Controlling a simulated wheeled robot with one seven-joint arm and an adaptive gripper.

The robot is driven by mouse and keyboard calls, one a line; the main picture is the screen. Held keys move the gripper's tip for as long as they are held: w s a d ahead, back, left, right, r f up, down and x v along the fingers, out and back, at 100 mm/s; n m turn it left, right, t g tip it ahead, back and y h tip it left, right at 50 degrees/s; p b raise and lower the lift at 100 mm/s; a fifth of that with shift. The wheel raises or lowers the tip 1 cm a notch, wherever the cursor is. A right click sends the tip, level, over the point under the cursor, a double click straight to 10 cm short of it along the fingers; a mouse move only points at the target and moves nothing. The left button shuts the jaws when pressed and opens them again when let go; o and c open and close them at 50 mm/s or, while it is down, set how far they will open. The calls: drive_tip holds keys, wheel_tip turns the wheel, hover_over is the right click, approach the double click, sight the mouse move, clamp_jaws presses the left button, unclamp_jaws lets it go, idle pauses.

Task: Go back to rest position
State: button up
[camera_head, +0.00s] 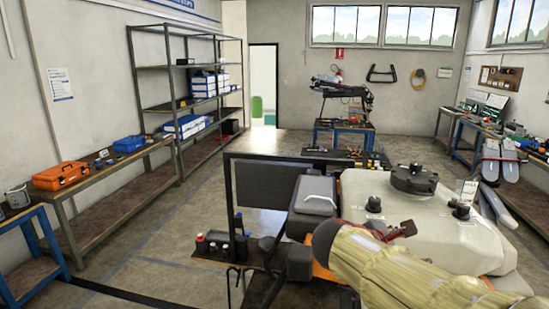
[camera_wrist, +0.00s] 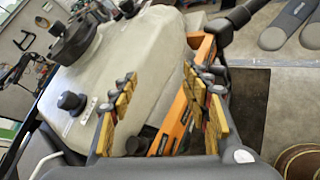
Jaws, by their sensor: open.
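The spray drone's pale tank (camera_head: 440,220) fills the lower right of the head view, with a large black cap (camera_head: 414,179) and smaller black knobs on top. A grey box (camera_head: 315,195) sits at its left. In the wrist view, the tank (camera_wrist: 140,60) is at the left and centre, beside an orange frame part (camera_wrist: 180,122). My gripper (camera_wrist: 160,105) is open, its yellow-padded fingers spread wide with nothing held between them. It is close to the drone; whether it touches cannot be told. In the head view my sleeved arm crosses the tank's front and the fingers are not clearly seen.
A bench (camera_head: 110,165) with an orange toolbox (camera_head: 60,177) and a metal shelf (camera_head: 200,60) stand along the left wall. A blue-framed tool cart (camera_head: 345,135) stands behind the drone. Benches line the right wall. The left-centre floor (camera_head: 150,235) is clear.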

drive_tip(key=s+a+f+m+g+y+b, duration=0.25)
drive_tip(key=s+f+m+y, duration=0.35)
drive_tip(key=s+f+m, duration=0.75)
drive_tip(key=s+a+f+m+t+y+b, duration=0.2)
drive_tip(key=s+a+f+m+y+b, duration=0.1)
drive_tip(key=s+a, duration=0.6)
drive_tip(key=shift+s+a+f+m+y, duration=0.3)
drive_tip(key=shift+f+m+y, duration=0.25)
drive_tip(key=shift+f+y, duration=0.4)
drive_tip(key=shift+r, duration=0.15)
